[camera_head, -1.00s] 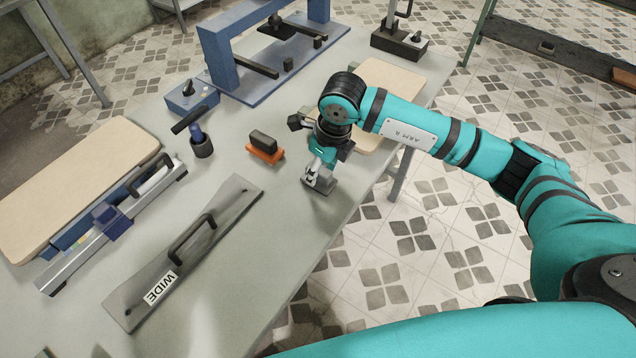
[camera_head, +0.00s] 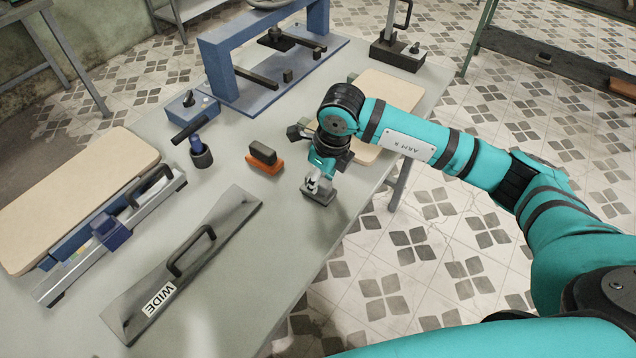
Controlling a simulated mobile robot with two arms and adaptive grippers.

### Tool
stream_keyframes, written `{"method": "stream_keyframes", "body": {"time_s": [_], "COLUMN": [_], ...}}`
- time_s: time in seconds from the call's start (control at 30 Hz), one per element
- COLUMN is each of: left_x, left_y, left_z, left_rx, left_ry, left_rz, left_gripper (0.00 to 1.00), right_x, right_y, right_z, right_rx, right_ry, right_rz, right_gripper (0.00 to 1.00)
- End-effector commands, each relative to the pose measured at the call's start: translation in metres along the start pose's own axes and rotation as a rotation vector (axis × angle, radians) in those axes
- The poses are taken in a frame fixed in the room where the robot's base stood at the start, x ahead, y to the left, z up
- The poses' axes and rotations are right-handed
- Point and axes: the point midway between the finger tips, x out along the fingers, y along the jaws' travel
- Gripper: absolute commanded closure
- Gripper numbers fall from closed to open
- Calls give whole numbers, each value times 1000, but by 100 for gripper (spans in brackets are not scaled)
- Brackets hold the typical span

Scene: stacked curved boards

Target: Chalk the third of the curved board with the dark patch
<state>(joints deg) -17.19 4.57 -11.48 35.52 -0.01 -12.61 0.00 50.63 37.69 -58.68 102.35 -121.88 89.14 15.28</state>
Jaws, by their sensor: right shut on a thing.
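My right gripper (camera_head: 316,184) is shut on a small grey block (camera_head: 318,196), low over the near right edge of the table. I cannot tell whether the block touches the tabletop. A tan board (camera_head: 85,190) lies at the left on a blue and silver fixture. A second tan board (camera_head: 400,90) lies at the back right, partly hidden behind my right arm. No dark patch can be made out on either board. My left gripper is not in view.
A long grey plate marked WIDE (camera_head: 185,262) with a black handle lies in front. An orange-based block (camera_head: 264,159) sits left of my gripper. The table (camera_head: 250,285) is bare at front.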

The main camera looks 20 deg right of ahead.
Motion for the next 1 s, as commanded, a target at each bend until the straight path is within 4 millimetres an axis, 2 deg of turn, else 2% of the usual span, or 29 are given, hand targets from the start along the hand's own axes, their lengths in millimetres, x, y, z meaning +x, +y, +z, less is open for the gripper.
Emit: {"method": "stream_keyframes", "body": {"time_s": [0.7, 1.0], "left_x": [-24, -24], "left_y": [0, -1], "left_z": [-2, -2], "left_rx": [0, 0], "left_ry": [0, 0], "left_rz": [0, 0], "left_gripper": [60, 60], "right_x": [-44, -47], "right_y": [0, 0], "right_z": [9, 10], "right_rx": [0, 0], "right_ry": [-2, -1], "right_rz": [-1, 0], "right_gripper": [100, 100]}}
